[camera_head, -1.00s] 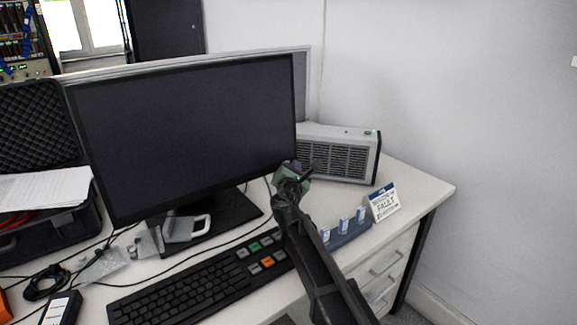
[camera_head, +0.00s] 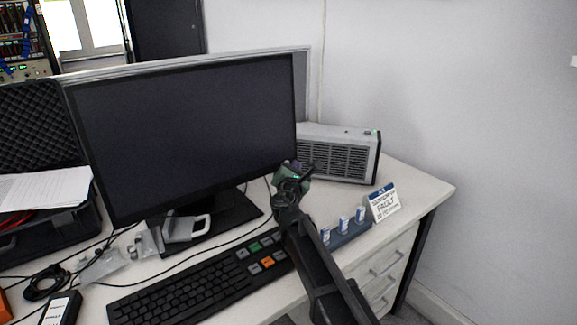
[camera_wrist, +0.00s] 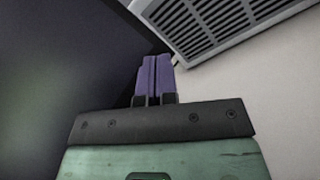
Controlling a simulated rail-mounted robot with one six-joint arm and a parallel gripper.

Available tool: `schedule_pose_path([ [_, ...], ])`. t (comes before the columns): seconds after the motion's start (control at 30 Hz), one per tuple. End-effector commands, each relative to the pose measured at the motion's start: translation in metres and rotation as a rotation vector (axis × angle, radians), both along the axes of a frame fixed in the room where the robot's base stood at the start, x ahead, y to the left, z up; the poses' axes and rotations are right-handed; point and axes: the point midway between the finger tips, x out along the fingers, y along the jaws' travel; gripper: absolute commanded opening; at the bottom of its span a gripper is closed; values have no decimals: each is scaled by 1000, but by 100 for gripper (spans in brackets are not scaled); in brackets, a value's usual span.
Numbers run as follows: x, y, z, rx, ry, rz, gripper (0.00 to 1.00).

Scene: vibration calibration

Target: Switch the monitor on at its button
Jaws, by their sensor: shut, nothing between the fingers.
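The monitor (camera_head: 185,130) stands on the desk with a dark, blank screen. In the wrist view its dark surface (camera_wrist: 60,70) fills the left side. My gripper (camera_wrist: 156,62) is shut and empty, its two purple fingers side by side, pointing toward the monitor's lower right corner region. In the head view my gripper (camera_head: 297,168) is at the monitor's lower right corner, and my arm hides part of that area. I cannot tell whether the fingertips touch the monitor. No button can be made out in either view.
A grey vented box (camera_head: 340,155) stands right behind the gripper; its grille shows in the wrist view (camera_wrist: 215,20). A keyboard (camera_head: 195,285), a sign (camera_head: 384,203), a blue holder with small labelled pieces (camera_head: 347,234) and a black case (camera_head: 40,130) also occupy the desk.

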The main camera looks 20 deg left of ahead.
Motion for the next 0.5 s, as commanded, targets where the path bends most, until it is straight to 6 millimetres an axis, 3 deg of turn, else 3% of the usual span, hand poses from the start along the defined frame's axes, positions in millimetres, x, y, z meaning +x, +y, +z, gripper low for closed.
schedule_pose_path([
  [0.5, 5, 8, -1, 0, 0, 0, 0],
])
